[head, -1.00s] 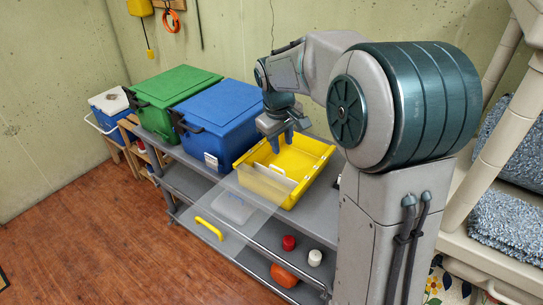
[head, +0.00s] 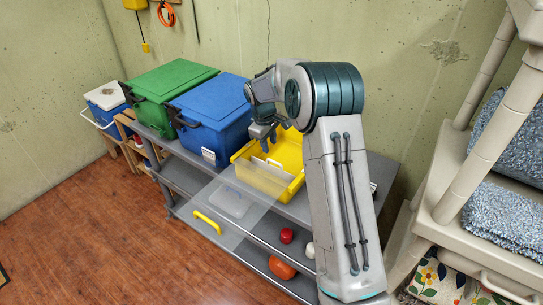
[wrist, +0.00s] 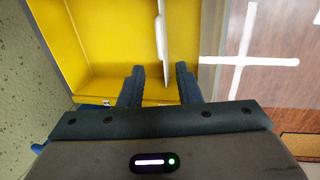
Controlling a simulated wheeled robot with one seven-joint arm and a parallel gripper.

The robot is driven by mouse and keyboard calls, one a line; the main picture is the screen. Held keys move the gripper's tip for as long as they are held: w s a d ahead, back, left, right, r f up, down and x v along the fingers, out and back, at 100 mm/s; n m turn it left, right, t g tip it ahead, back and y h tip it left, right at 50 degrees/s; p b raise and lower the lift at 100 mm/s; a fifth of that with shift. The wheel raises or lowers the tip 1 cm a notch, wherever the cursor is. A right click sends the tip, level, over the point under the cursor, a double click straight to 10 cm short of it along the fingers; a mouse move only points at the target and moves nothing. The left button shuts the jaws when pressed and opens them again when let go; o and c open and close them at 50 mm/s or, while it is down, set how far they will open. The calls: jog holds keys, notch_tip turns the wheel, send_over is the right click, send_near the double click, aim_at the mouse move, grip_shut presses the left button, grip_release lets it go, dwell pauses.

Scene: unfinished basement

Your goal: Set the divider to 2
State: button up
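The yellow bin (head: 291,152) stands on the grey shelf unit, tilted in the picture, with its open top up. A thin whitish divider (wrist: 161,38) stands across its inside. In the head view the divider (head: 262,176) looks pale and partly see-through. My gripper (head: 265,139) is over the bin's back left part. In the wrist view my gripper (wrist: 159,84) is open and empty, its two fingers apart. The divider's edge lies ahead of the gap between the fingers; I cannot tell the height between them. No number marks are readable.
A blue cooler (head: 216,111) and a green cooler (head: 172,90) stand left of the bin. Red, white and orange items sit on the lower shelf. White shelving (head: 470,190) is at right; floor is free at left.

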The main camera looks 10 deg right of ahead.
aim_at(272, 161)
jog(key=f, duration=0.5)
jog(key=w+d+f, duration=0.1)
jog(key=f, duration=0.1)
jog(key=shift+f+p, duration=0.35)
jog(key=shift+p, duration=0.05)
grip_shut()
